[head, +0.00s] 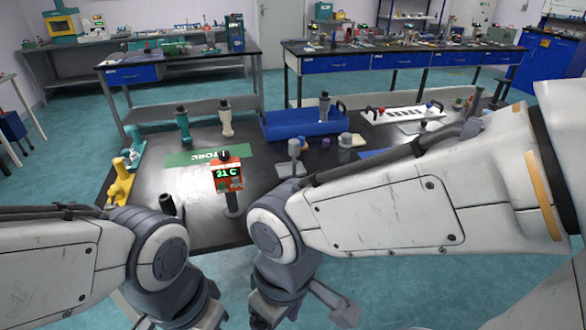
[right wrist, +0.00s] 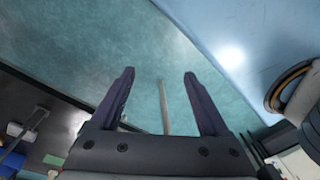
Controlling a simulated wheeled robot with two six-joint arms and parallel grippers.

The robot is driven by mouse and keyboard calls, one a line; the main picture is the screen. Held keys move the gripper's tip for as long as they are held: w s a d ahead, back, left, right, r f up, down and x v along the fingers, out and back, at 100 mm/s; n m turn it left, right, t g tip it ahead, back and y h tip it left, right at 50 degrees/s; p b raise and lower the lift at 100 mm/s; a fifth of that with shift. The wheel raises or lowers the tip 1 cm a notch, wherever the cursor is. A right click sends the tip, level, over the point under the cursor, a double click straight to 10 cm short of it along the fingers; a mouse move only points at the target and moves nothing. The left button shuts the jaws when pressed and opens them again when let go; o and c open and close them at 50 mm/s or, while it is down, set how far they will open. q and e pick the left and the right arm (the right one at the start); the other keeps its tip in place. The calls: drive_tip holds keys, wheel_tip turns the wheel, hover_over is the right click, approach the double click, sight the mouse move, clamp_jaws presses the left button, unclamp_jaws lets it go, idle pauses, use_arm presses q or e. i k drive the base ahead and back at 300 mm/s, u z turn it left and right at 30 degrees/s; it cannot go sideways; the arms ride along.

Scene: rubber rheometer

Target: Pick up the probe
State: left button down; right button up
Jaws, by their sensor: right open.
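A handheld device with an orange-red body and a green "21 C" display (head: 227,176) stands upright on the black table. It is the likeliest probe, but I cannot tell for certain. A short dark upright piece (head: 167,204) stands left of it. My right gripper (right wrist: 160,75) is open in the right wrist view, with nothing between its fingers and teal floor behind them. The device is not recognisable in that view. In the head view my two arms hang at the table's near edge, and their fingers are not clearly seen. My left gripper is not in view.
The black table (head: 190,190) holds a green mat (head: 195,158), a yellow tool (head: 120,184), a blue tray (head: 300,126), a white rack (head: 400,113) and several upright grey tools. Its surface around the device is mostly clear. Workbenches stand behind.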

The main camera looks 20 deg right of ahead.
sight(294, 144)
drive_tip(key=z, duration=0.15)
drive_tip(key=i, duration=1.15)
drive_tip(key=z, duration=0.45)
